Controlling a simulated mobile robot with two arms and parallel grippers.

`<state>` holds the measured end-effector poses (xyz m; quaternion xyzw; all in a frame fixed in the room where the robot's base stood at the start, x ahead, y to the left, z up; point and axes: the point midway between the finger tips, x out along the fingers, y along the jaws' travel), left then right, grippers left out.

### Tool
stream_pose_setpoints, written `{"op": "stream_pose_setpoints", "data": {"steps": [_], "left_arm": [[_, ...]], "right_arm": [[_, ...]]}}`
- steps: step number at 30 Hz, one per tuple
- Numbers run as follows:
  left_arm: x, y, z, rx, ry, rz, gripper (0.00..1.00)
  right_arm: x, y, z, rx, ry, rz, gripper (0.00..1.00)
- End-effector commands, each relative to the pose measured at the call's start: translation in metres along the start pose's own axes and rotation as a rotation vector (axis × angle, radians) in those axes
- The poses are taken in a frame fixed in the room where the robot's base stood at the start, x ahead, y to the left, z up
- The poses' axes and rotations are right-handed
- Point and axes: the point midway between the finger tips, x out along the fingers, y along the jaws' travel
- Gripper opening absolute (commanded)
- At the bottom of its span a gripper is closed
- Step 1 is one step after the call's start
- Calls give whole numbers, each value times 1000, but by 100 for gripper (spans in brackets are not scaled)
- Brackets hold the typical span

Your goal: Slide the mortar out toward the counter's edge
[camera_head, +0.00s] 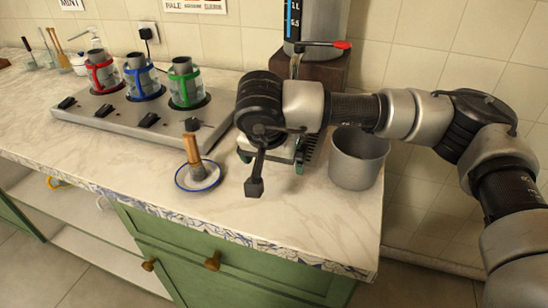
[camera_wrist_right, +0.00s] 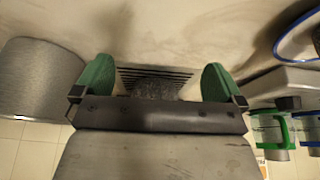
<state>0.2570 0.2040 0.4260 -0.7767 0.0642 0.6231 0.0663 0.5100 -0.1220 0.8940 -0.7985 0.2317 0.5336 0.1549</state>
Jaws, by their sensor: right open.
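A small white dish with a blue rim (camera_head: 181,183) stands on the counter left of my right gripper (camera_head: 272,160). A wooden-handled tool (camera_head: 194,160) stands tilted in it. I cannot tell for sure whether this dish is the mortar. The dish's blue rim also shows at the top right of the right wrist view (camera_wrist_right: 280,42). My right gripper is open, with its green fingertips (camera_wrist_right: 160,82) spread apart low over the counter. A dark slatted grille (camera_wrist_right: 128,78) shows between them; contact cannot be told. My left gripper is not in view.
A grey metal pot (camera_head: 357,160) stands close right of my right gripper. A burner unit (camera_head: 125,125) with red, blue and green-handled pots is behind left. A metal urn with a red-tipped tap (camera_head: 338,45) stands behind. The counter's front strip (camera_head: 290,225) is clear.

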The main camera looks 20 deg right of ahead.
Motion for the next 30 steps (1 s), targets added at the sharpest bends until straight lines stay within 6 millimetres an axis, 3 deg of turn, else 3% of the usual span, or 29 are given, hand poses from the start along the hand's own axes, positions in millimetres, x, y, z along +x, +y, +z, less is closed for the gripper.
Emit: {"op": "stream_pose_setpoints", "data": {"steps": [8,24,30], "left_arm": [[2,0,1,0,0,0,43],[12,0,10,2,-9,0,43],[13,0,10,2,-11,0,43]], "right_arm": [[6,0,-17,4,0,2,100],[44,0,-106,2,0,2,100],[56,0,-111,-2,-1,1,100]]}}
